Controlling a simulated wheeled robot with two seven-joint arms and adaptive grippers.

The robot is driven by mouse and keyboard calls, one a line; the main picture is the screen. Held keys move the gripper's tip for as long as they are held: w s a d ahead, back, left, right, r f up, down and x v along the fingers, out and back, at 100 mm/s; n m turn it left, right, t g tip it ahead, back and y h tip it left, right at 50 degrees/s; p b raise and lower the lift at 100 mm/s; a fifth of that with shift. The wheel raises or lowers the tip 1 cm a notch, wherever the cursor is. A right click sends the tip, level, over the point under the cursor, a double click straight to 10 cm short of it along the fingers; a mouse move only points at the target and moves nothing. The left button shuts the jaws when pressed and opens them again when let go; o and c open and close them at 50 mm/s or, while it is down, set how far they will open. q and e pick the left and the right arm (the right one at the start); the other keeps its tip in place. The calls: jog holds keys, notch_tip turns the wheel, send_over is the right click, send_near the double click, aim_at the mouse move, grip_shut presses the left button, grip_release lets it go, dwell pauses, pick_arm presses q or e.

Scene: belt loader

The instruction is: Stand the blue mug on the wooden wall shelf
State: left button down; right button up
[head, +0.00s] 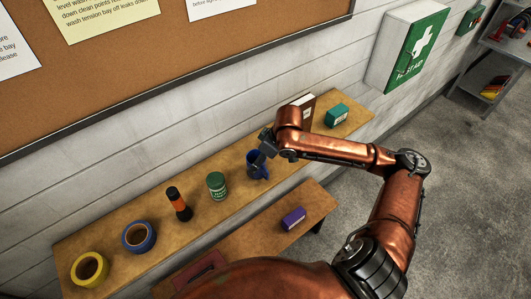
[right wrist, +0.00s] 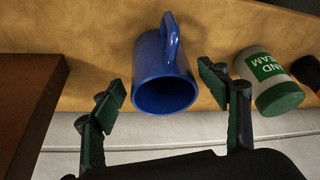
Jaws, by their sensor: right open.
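The blue mug (head: 257,166) stands upright on the wooden wall shelf (head: 150,207), between a green-labelled can and a brown book. My right gripper (head: 266,146) is right above and beside the mug, partly covering it in the head view. In the right wrist view the blue mug (right wrist: 165,75) lies between the two spread fingers, with gaps on both sides. Its dark opening faces the camera and its handle points to the top of the picture. The right gripper is open and empty. My left gripper is not in view.
The can (head: 216,185), an orange-black flashlight (head: 179,204) and tape rolls (head: 138,236) stand left of the mug. The book (head: 308,104) and a teal box (head: 337,115) are to the right. A lower bench (head: 262,222) holds a purple box (head: 293,218).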

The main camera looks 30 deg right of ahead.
jog(key=b+v, duration=0.1)
jog(key=v, duration=0.9)
jog(key=shift+s+r, duration=0.2)
jog(key=shift+r, duration=0.1)
